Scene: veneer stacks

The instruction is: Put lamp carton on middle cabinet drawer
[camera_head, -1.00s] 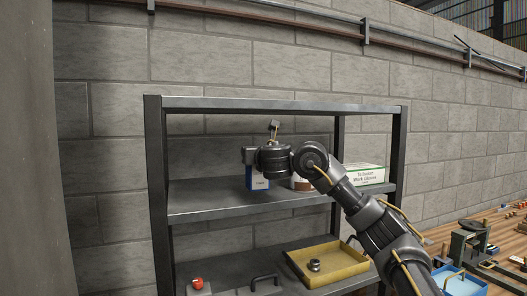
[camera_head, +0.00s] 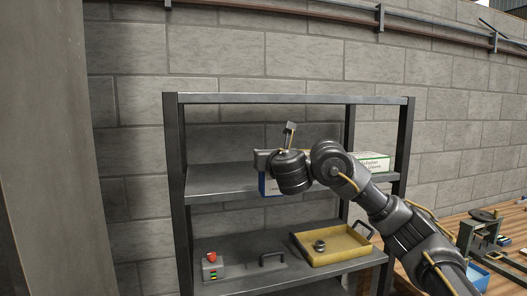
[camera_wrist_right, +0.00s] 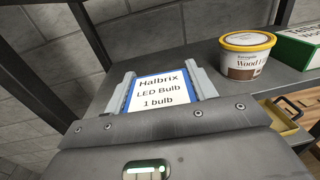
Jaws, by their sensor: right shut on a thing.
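The lamp carton is a white and blue box labelled "Halbrix LED Bulb 1 bulb" (camera_wrist_right: 158,92). In the wrist view my right gripper (camera_wrist_right: 162,88) has a finger on each side of it and is shut on it. In the head view only a blue part of the carton (camera_head: 268,186) shows, below my right wrist at the rack's middle shelf (camera_head: 215,182). My right arm hides the rest. I cannot tell whether the carton touches the shelf. My left gripper is not in view. No cabinet drawer can be made out.
A wood filler tub (camera_wrist_right: 246,55) and a green and white box (camera_head: 373,162) stand on the shelf to the right. The lower shelf holds a yellow tray (camera_head: 340,257), a red-button box (camera_head: 212,268) and a dark handle (camera_head: 272,258). Rack posts flank the arm.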

